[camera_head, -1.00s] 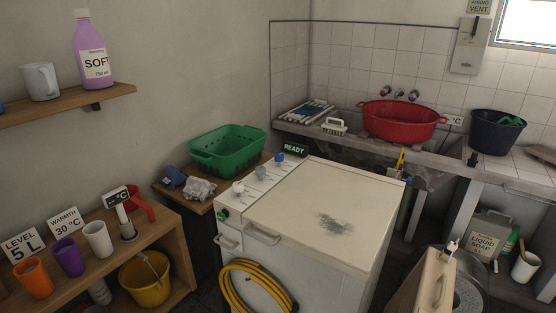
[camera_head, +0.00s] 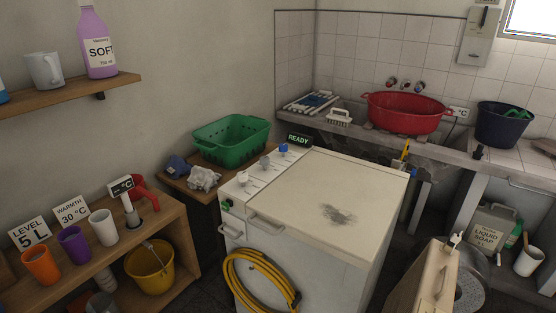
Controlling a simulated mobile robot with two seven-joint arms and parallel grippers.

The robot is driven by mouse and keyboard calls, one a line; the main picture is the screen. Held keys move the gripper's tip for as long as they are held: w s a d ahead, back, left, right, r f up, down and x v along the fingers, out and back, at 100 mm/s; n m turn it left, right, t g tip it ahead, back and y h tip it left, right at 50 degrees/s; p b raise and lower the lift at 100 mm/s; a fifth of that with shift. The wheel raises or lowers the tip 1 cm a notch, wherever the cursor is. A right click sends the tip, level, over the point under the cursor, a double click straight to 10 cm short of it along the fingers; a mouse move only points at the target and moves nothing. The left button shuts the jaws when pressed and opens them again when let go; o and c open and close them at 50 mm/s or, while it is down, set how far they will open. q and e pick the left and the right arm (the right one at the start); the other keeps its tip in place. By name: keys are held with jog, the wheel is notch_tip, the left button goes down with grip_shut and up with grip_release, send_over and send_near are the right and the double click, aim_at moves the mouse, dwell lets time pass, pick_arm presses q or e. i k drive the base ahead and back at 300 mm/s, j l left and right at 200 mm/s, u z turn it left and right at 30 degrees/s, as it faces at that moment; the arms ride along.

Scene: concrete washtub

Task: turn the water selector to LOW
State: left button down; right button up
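A white washing machine (camera_head: 325,205) stands in the middle of the view. Its narrow control panel (camera_head: 253,182) runs along the left side of the top. The panel carries a white knob (camera_head: 242,178), a grey knob (camera_head: 265,162) and a blue knob (camera_head: 283,148). A green button (camera_head: 227,205) sits at the near end. The markings are too small to read, so I cannot tell which knob is the water selector or where it points. A sign (camera_head: 299,139) behind the panel reads READY. Neither gripper is in view.
A green basket (camera_head: 231,141) and a crumpled cloth (camera_head: 203,178) lie on a wooden stand left of the machine. A yellow hose (camera_head: 258,283) hangs at its front. A shelf with cups (camera_head: 73,244) is at lower left. A red tub (camera_head: 405,114) sits on the back counter.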

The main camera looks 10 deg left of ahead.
aim_at(283, 148)
jog(key=i+j+z, duration=0.2)
jog(key=i+j, duration=0.5)
jog(key=j, duration=0.05)
